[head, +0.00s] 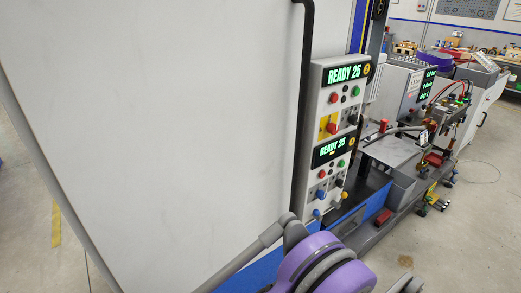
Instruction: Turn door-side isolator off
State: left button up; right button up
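A grey control panel (311,170) stands upright beside the large white machine door. Neither gripper shows. A purple and grey link of my own arm crosses the bottom, below the panel, and no fingers are visible on it.
The white door (150,130) fills the left, with a tall black handle bar (304,100) close to the panel's left edge. Red, green and blue buttons or knobs crowd the panel. A fixture bench (390,150) with hoses stands to the right. Open floor (480,230) lies at the right.

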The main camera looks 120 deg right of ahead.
aim_at(333, 129)
jog(key=z, duration=4.65)
